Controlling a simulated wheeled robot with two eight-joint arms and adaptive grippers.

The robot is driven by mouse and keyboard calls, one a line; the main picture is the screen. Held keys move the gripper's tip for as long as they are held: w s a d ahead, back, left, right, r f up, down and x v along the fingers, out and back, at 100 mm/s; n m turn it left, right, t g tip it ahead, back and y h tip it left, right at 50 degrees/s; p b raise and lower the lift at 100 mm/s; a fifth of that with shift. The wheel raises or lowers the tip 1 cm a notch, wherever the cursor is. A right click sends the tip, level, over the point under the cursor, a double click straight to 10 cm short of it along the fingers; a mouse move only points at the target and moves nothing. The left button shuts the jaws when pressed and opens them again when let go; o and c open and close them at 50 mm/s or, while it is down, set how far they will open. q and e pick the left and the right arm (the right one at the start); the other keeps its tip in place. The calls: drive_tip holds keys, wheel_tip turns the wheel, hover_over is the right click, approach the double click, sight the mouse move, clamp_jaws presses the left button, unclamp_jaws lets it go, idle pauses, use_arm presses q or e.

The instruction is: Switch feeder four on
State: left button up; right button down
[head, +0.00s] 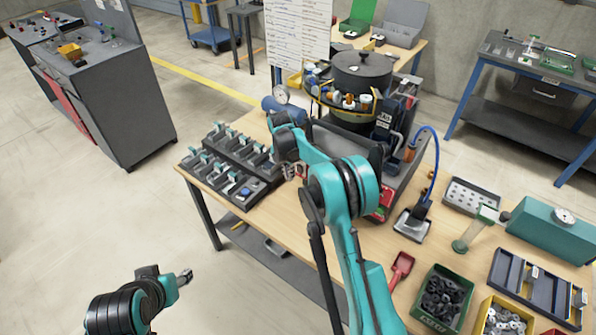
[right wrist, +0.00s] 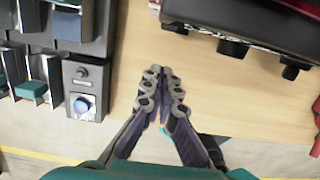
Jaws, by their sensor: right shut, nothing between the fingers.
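A black two-row bank (head: 215,178) of several modules with teal tabs stands on the left end of the wooden table. I cannot read a number marking feeder four. A black bowl feeder (head: 360,72) stands on a grey base behind. My right gripper (head: 293,171) is shut and empty, right of the bank, apart from the knob; it also shows in the right wrist view (right wrist: 162,95). My left gripper (head: 186,276) is off the table at lower left; its jaws are unclear.
A red scoop (head: 401,266), green bin (head: 417,316) and teal box (head: 550,230) lie to the right on the table. Bare wood surrounds the right gripper's tips.

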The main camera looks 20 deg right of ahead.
wheel_tip(320, 180, up, 9)
drive_tip(key=s+a+p, duration=0.2)
drive_tip(key=shift+a+r+p, duration=0.2)
drive_tip(key=shift+a+p, duration=0.1)
drive_tip(key=shift+a, duration=0.05)
drive_tip(key=shift+s, duration=0.1)
drive_tip(key=s+d+r+m+t+b, duration=0.1)
drive_tip(key=s+r+m+t, duration=0.1)
drive_tip(key=s+r+m, duration=0.55)
drive_tip(key=s+d+r+m+t+b, duration=0.1)
drive_tip(key=s+r+m, duration=0.3)
drive_tip(key=s, duration=0.6)
drive_tip(key=s+f+m+t, duration=0.1)
drive_tip(key=s+f+m, duration=0.1)
drive_tip(key=s+m, duration=0.2)
drive_tip(key=s+f+m+t+b, duration=0.1)
drive_tip(key=s+f+m, duration=0.1)
drive_tip(key=s+m, duration=0.3)
drive_tip(key=s+f+m+t+y, duration=0.1)
drive_tip(key=s+f+m, duration=0.1)
drive_tip(key=s+m, duration=0.3)
drive_tip(key=s, duration=0.3)
drive_tip(key=shift+d+f, duration=0.3)
drive_tip(key=shift+d, duration=0.05)
